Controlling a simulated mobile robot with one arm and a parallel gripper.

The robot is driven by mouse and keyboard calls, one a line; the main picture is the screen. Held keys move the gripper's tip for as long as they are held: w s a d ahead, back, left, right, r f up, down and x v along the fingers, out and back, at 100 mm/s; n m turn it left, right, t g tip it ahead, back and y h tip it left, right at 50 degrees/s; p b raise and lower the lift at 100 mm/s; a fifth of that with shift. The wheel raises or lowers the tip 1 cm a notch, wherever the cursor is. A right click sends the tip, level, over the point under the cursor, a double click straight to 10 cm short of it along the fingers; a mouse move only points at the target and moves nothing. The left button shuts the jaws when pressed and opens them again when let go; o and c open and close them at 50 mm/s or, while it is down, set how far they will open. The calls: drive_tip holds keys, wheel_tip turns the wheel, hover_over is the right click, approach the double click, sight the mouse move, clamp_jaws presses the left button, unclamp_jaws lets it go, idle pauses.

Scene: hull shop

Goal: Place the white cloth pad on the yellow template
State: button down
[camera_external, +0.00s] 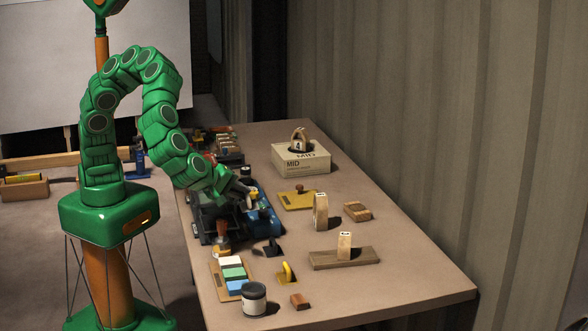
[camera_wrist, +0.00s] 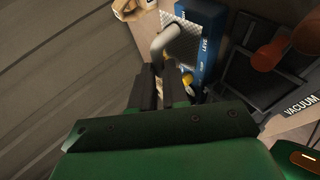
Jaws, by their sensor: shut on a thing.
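The white cloth pad (camera_wrist: 184,40) shows in the wrist view as a pale, waffle-textured piece with a curved grey handle (camera_wrist: 160,42), beside or over a blue block marked LEVEL (camera_wrist: 208,20). My gripper (camera_wrist: 161,70) has its dark fingers shut on that handle; the fingers hide part of the grip. In the external view my gripper (camera_external: 241,197) is low over the dark tray area, and I cannot make out the pad clearly there. The yellow template (camera_external: 290,201) lies flat on the table to the right of my gripper, with a brown knob on its far part.
A MID box (camera_external: 301,164) stands behind the template. Upright wooden pieces (camera_external: 320,212) and (camera_external: 344,246) stand to its front right. A dark VACUUM tray (camera_wrist: 265,75) is right in the wrist view. A jar (camera_external: 254,300) stands at the front.

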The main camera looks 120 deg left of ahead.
drive_tip(key=shift+n+g+h, duration=0.3)
drive_tip(key=shift+g+h, duration=0.3)
drive_tip(key=s+a+f, duration=0.1)
drive_tip(key=s+a, duration=0.3)
drive_tip(key=a, duration=0.3)
drive_tip(key=s+a+f, duration=0.1)
drive_tip(key=s+a, duration=0.3)
drive_tip(key=a, duration=0.3)
drive_tip(key=s+a, duration=0.4)
drive_tip(key=a, duration=0.4)
drive_tip(key=shift+a+f, duration=0.1)
drive_tip(key=shift+f, duration=0.3)
hover_over(288, 200)
drive_tip(key=s+d, duration=0.1)
drive_tip(key=s, duration=0.1)
drive_tip(key=shift+w+d+f, duration=0.1)
drive_tip(key=shift+f, duration=1.4)
drive_tip(key=shift+w+d+f, duration=0.1)
drive_tip(key=shift+f, duration=1.4)
drive_tip(key=shift+w+a+f, duration=0.45)
drive_tip(key=shift+a, duration=0.05)
drive_tip(key=shift+w+a+f, duration=0.3)
drive_tip(key=shift+w+f, duration=0.05)
drive_tip(key=shift+f, duration=0.25)
drive_tip(key=c, duration=1.1)
unclamp_jaws()
